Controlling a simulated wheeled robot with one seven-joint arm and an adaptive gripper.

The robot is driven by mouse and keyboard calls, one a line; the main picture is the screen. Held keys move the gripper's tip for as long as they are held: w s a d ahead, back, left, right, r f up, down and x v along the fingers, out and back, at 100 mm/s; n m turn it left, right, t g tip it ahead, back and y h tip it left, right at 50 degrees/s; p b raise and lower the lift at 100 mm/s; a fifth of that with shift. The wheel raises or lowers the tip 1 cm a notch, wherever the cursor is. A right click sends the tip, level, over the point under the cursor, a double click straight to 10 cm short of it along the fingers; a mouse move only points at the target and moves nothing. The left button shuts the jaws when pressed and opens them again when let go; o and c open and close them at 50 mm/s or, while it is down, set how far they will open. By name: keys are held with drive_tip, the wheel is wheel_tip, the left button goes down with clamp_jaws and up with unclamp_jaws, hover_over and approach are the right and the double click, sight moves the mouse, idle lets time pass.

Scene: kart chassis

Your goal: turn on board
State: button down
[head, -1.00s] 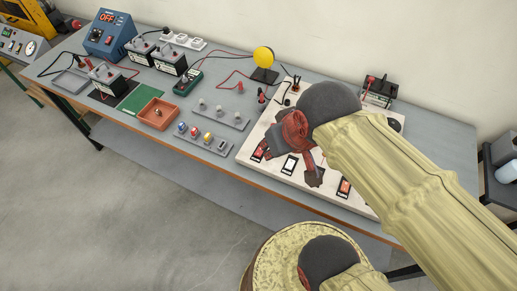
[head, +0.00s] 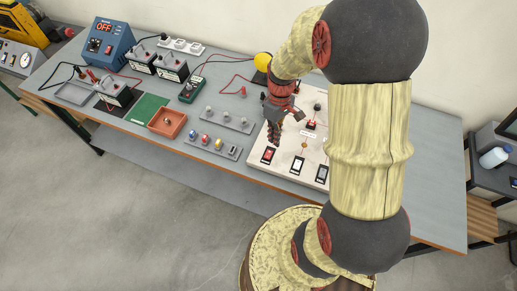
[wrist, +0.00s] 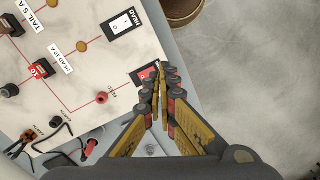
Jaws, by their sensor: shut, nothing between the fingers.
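The board (head: 286,150) is a pale panel on the workbench with a row of rocker switches along its front edge. My gripper (head: 274,139) is over the board's left part, close to the red switch. A "HEAD" switch (wrist: 123,22) lies beyond. I cannot tell whether the fingers touch the switch.
The wrist view shows a red socket (wrist: 101,98) marked "FEED", a fuse holder (wrist: 40,69), and cables with clips (wrist: 60,140). Left of the board are grey button strips (head: 213,146), an orange tray (head: 167,122) and a blue power supply (head: 108,43) reading "OFF".

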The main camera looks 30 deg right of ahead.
sight(266, 160)
drive_tip(key=shift+w+n+t, duration=0.4)
drive_tip(key=shift+w+n, duration=1.45)
drive_tip(key=shift+n, duration=0.45)
drive_tip(key=f, duration=0.4)
drive_tip(key=a+f, duration=0.1)
drive_tip(key=f, duration=0.4)
drive_tip(key=s+f+b, duration=0.1)
drive_tip(key=f, duration=0.3)
drive_tip(key=shift+a+f, duration=0.2)
drive_tip(key=shift+f, duration=0.2)
drive_tip(key=shift+s+a+f+b, duration=0.15)
drive_tip(key=shift+s+f+b, duration=0.05)
drive_tip(key=shift+f+b, duration=0.4)
drive_tip(key=shift+r, duration=0.15)
